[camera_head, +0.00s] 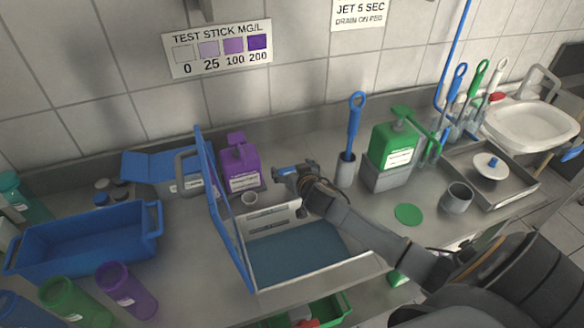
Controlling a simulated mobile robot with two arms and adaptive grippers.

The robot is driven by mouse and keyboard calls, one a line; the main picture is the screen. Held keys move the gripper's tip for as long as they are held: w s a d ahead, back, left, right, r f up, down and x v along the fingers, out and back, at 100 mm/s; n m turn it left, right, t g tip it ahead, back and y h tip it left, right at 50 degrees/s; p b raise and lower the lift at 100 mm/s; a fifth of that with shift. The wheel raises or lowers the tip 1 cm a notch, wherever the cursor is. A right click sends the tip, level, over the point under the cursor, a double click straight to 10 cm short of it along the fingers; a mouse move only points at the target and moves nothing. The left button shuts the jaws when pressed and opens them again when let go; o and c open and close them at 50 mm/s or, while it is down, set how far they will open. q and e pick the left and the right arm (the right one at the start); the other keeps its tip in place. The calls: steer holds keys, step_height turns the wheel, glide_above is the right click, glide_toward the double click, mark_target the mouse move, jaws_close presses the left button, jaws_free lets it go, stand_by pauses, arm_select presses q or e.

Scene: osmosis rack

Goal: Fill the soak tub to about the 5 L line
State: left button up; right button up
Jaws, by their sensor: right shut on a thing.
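An open box-like tub (352,265) with pale walls stands in the middle of the counter. A blue-grey surface shows inside it; I cannot tell its level, and no 5 L line can be read. Its blue-framed lid (228,215) stands raised on the left side. A blue tub (85,238) with end handles is at the left; I cannot tell which of the two is the soak tub. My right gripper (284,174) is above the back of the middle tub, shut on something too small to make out. My left gripper is out of view.
A sink (530,125) is at the far right.

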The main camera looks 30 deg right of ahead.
steer(key=m+h+b, duration=0.2)
steer(key=shift+a+f+g+h, duration=0.15)
steer(key=shift+f+g+h, duration=0.05)
steer(key=shift+g+h, duration=0.1)
steer(key=m+g+h+b, duration=0.1)
steer(key=m+h+b, duration=0.1)
steer(key=shift+b, duration=0.3)
steer(key=shift+r+m+g+h, duration=0.2)
steer(key=shift+m+g+h, duration=0.1)
steer(key=shift+m, duration=0.1)
steer(key=o, duration=0.9)
steer(key=shift+c, duration=0.2)
